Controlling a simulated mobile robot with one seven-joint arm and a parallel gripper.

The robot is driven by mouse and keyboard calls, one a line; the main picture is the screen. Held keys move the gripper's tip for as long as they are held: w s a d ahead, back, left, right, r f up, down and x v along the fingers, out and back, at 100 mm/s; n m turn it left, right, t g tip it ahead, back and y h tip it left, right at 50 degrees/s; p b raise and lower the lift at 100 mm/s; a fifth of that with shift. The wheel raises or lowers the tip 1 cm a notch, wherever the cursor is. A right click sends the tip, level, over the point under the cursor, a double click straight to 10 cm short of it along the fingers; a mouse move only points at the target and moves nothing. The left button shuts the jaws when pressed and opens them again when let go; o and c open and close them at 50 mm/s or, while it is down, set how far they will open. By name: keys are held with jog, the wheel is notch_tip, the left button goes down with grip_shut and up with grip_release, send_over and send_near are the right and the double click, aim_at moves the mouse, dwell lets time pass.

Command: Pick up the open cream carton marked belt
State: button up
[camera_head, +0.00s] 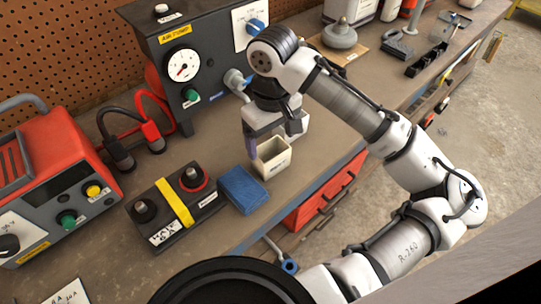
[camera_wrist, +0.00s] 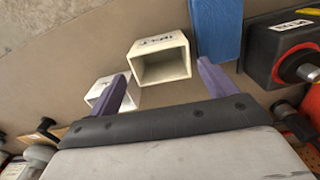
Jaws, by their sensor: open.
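The open cream carton (camera_wrist: 160,44) stands upright on the bench, with small dark lettering on its rim side that I cannot read surely. It also shows in the head view (camera_head: 272,166), just below my gripper (camera_head: 266,142). In the wrist view my gripper (camera_wrist: 161,70) is open, its two purple fingers apart and empty. The carton lies ahead of and between the fingertips in that view. A second pale carton (camera_wrist: 97,91) is partly hidden behind the left finger; its marking is not readable.
A blue cloth-like block (camera_head: 242,189) lies close beside the carton, with a black battery (camera_head: 174,214) beyond it. A dark gauge unit (camera_head: 190,70) stands behind. A red charger (camera_head: 52,175) is at left. The bench's front edge is near the carton.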

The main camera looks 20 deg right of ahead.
aim_at(271, 158)
jog(key=shift+w+f+p, duration=0.1)
jog(key=shift+f+p, duration=0.7)
jog(key=shift+f, duration=3)
jog(key=c, duration=0.7)
jog(key=shift+r, duration=0.1)
